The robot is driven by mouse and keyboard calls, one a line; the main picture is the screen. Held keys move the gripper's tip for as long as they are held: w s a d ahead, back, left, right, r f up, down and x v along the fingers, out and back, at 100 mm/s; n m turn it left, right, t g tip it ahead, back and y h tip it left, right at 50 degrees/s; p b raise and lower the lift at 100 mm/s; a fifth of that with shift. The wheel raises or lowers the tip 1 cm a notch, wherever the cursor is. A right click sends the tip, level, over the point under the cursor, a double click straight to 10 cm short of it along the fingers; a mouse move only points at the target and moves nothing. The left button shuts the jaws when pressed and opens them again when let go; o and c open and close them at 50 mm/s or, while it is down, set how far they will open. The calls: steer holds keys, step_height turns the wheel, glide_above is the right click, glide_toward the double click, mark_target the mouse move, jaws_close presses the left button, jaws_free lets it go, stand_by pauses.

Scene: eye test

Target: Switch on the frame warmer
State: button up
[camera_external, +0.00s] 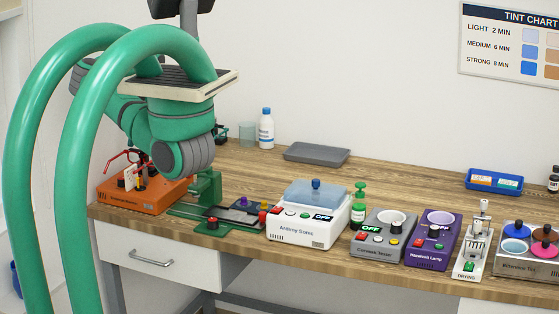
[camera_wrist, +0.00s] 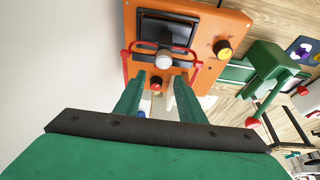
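The frame warmer appears to be the orange box (camera_external: 160,199) at the left end of the bench; its small label is hard to read. My arm mostly hides the gripper in the external view.
A green stand (camera_external: 207,188) with red knobs is close right of the orange box, also in the wrist view (camera_wrist: 266,70). A grey tray (camera_external: 317,153) lies behind.

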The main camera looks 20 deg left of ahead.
mark_target(134, 176)
steer(key=x, duration=0.9)
